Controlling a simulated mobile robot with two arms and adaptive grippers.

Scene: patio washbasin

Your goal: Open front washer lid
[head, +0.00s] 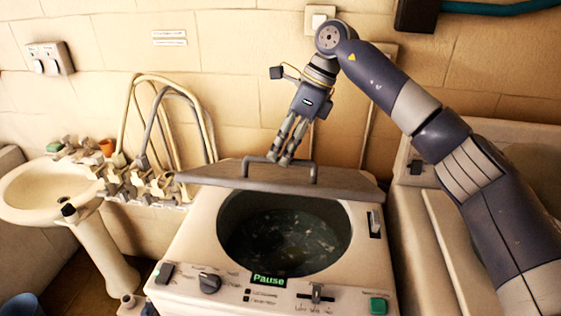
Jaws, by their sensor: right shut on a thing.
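The front washer (190,245) stands in the middle of the head view, with a dark round tub opening (285,236) and a control panel reading "Pause". Its grey lid (345,186) is raised at the back of the opening, seen nearly edge-on, with a bar handle (312,168) along its upper side. My right gripper (282,158) reaches down from the upper right and is shut on the left part of the lid handle. The exact finger contact is small and hard to see. My left gripper is not in view.
A pedestal sink (55,190) stands at the left, with pipes and taps (150,180) between it and the washer. A second pale machine (440,225) stands close at the right, partly behind my right arm. A tiled wall is close behind.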

